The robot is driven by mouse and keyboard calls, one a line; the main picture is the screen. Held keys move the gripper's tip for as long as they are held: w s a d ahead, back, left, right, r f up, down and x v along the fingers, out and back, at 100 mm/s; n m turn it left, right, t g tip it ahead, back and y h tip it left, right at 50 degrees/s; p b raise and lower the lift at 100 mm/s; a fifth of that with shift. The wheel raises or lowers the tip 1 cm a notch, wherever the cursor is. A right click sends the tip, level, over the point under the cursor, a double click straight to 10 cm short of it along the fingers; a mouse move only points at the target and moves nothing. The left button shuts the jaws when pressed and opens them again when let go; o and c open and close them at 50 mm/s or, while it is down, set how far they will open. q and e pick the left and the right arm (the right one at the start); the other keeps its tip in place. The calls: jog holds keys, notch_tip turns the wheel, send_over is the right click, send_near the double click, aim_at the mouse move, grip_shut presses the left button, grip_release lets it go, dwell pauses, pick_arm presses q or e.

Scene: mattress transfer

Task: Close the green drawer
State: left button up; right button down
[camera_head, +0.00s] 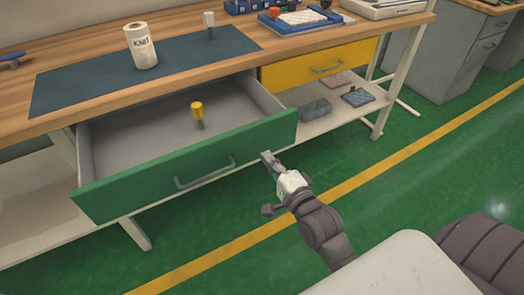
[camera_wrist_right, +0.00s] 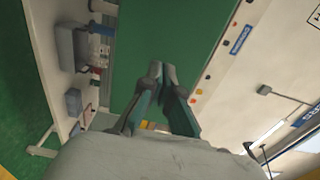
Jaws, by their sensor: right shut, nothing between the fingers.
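The green drawer (camera_head: 130,192) is pulled out under the workbench, with its grey inside showing. A grey bar handle (camera_head: 205,176) is on its front. A yellow-topped object (camera_head: 197,112) stands upright inside the drawer. My right gripper (camera_head: 269,158) is shut and empty, close to the right end of the drawer front; whether it touches the front I cannot tell. In the right wrist view the shut fingers (camera_wrist_right: 164,75) point at a green surface (camera_wrist_right: 185,35), which looks like the drawer front. My left gripper is not in view.
The workbench top (camera_head: 80,60) carries a dark mat (camera_head: 90,85), a white roll (camera_head: 141,46) and a blue tray (camera_head: 300,24). A shut yellow drawer (camera_head: 320,66) is to the right, above a lower shelf (camera_head: 330,115) with boxes. Green floor in front is clear.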

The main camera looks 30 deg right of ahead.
aim_at(257, 144)
jog(key=w, duration=0.3)
jog(key=shift+w, duration=0.4)
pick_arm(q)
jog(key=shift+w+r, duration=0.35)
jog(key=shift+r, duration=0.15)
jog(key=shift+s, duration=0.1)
pick_arm(e)
jog(key=shift+w, duration=0.1)
